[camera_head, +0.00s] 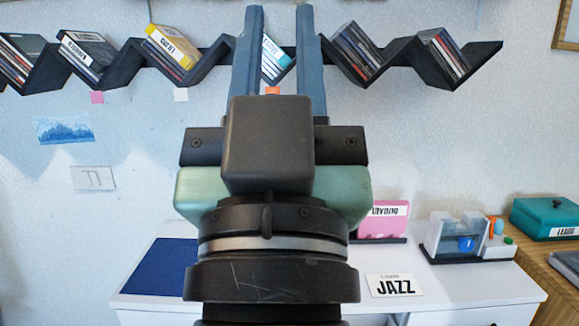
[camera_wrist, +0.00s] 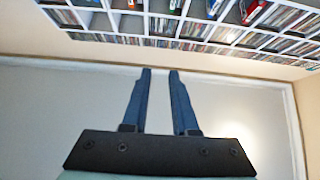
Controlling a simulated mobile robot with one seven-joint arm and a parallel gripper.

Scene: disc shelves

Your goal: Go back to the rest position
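My gripper (camera_head: 279,50) is raised in the middle of the head view, its two blue fingers pointing up and standing apart. Between the fingers I see part of the wall shelf and a teal and white case behind them, with no sign of anything held. In the wrist view my gripper (camera_wrist: 160,74) also has its fingers apart with nothing between them. The black zigzag wall shelf (camera_head: 403,47) runs behind the fingers and holds several groups of disc cases, including a yellow one (camera_head: 172,47). My gripper hides part of the shelf.
Below is a white desk (camera_head: 458,285) with a blue mat (camera_head: 160,267), a JAZZ card (camera_head: 395,286), a pink case (camera_head: 384,219) and a clear-and-grey device (camera_head: 460,238). A teal box (camera_head: 547,217) sits on a wooden surface at right.

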